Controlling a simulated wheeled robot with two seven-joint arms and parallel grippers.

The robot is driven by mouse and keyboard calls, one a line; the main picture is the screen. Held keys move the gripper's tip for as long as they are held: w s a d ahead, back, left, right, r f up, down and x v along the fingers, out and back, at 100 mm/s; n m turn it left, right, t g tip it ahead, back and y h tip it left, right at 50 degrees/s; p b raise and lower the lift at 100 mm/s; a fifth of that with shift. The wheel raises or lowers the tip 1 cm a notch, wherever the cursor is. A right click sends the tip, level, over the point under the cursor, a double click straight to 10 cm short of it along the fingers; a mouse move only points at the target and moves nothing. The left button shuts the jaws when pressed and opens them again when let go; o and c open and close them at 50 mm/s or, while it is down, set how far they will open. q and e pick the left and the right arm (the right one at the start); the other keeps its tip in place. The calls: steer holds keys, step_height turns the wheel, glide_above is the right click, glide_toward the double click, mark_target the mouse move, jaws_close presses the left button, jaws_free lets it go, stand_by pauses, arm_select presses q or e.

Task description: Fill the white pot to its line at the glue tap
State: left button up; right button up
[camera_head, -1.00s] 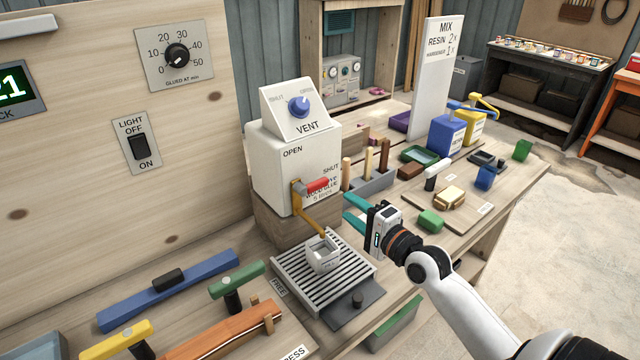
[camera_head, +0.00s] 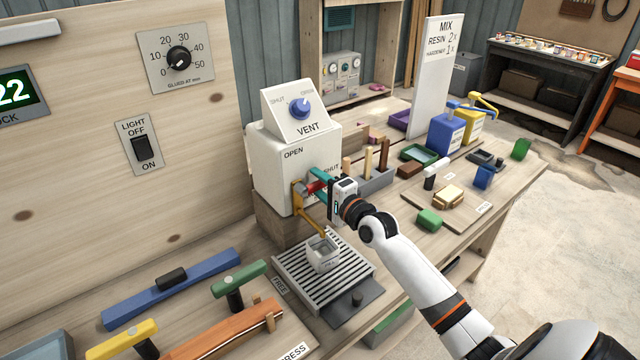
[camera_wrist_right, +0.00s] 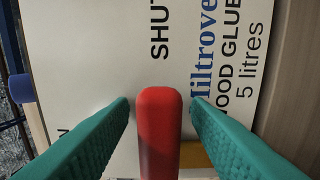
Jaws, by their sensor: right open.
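The white pot (camera_head: 323,253) stands upright on the slatted drip grate (camera_head: 290,275), below the yellow spout (camera_head: 314,222) of the glue tap. The white glue container (camera_head: 275,160) carries the tap, marked OPEN and SHUT. My right gripper (camera_head: 318,184) is open at the tap's red handle. In the right wrist view the red handle (camera_wrist_right: 159,130) lies between the two teal fingers, with a gap on each side. The handle is partly hidden by the fingers in the head view. The pot's fill line and level cannot be made out. My left gripper is not in view.
The VENT knob (camera_head: 299,106) is on top of the container. Upright wooden-handled tools (camera_head: 375,160) stand in a grey holder just right of the gripper. Clamps (camera_head: 170,290) lie at the front left. A green block (camera_head: 430,219) sits to the right on the bench.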

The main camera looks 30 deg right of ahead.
mark_target(307, 169)
jaws_close()
steer(key=shift+r, duration=0.1)
steer(key=n, duration=0.1)
steer(key=r+n+p, duration=0.1)
steer(key=n+p, duration=0.1)
steer(key=n, duration=0.1)
steer(key=shift+a+r, duration=0.15)
steer(key=shift+r, duration=0.15)
steer(key=shift+s+a+r+n+p, duration=0.1)
steer(key=shift+a+r+n+p, duration=0.35)
steer(key=shift+n, duration=0.6)
steer(key=shift+r+n+p, duration=0.1)
steer(key=shift+n+p, duration=0.55)
steer(key=shift+n, duration=0.4)
jaws_free()
